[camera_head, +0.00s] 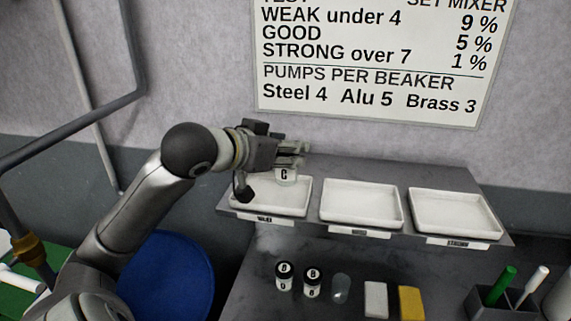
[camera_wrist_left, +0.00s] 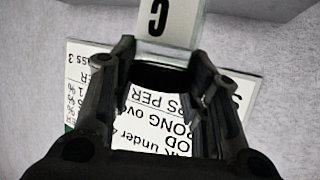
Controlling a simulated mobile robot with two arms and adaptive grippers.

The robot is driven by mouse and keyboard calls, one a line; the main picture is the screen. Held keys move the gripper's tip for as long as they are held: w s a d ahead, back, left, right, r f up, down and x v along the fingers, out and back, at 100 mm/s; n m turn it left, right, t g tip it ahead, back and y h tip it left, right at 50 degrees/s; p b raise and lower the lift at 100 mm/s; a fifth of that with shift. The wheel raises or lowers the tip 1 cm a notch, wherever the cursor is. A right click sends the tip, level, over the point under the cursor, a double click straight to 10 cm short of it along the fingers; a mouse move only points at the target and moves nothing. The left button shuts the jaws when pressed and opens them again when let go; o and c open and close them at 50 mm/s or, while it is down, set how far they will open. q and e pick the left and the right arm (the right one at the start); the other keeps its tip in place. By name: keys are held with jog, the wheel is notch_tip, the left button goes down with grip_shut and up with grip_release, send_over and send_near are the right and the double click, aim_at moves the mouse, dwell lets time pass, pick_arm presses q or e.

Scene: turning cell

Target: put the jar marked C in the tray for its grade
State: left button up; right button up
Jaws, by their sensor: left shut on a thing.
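The jar marked C (camera_head: 285,175) is held in my left gripper (camera_head: 292,152), above the right part of the leftmost white tray (camera_head: 250,207). Its white label with a black C also shows at the top of the left wrist view (camera_wrist_left: 167,20), between the fingers (camera_wrist_left: 163,50). The gripper is shut on the jar. I cannot tell whether the jar touches the tray floor. The middle tray (camera_head: 360,205) and the right tray (camera_head: 457,213) look empty. Tags on the shelf front are too small to read surely; the right one seems to say STRONG. My right gripper is not in view.
A wall sign (camera_head: 375,60) lists WEAK under 4, GOOD and STRONG over 7.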

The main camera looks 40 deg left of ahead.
pick_arm(q)
jog(key=shift+w+a+f, duration=0.1)
jog(key=shift+w+f, duration=0.1)
jog(key=shift+f, duration=0.05)
jog(key=f, duration=0.3)
jog(key=shift+w+a, duration=0.2)
jog(key=shift+f, duration=0.4)
jog(key=shift+f, duration=0.15)
jog(key=o, duration=1.2)
jog(key=shift+c, duration=0.2)
